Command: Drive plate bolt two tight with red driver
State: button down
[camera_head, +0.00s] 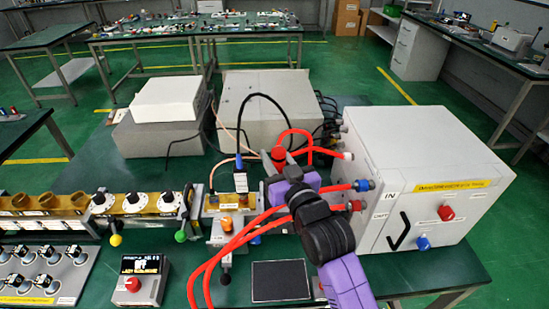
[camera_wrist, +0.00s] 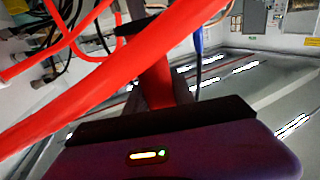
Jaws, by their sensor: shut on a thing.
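My gripper (camera_head: 267,184) is at the middle of the bench in the head view, beside the small brass-coloured fixture (camera_head: 225,203). It is shut on the red driver, whose red top (camera_head: 279,153) shows above the purple wrist. In the wrist view a red shaft or handle (camera_wrist: 156,85) stands in front of the dark gripper edge. The driver's tip and the plate bolts are hidden or too small to make out, so I cannot tell whether the tip touches a bolt.
Red hoses (camera_head: 205,270) loop around the arm and cross close before the wrist camera. A white box (camera_head: 425,175) with coloured knobs stands right. A blue-topped cable (camera_head: 240,180) rises beside the gripper. A dark screen (camera_head: 281,281) and a red-knob display box (camera_head: 138,279) lie in front.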

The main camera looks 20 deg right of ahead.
notch_tip(320, 180, up, 6)
jog(key=p, duration=0.4)
jog(key=shift+f, duration=0.15)
dwell(0.3)
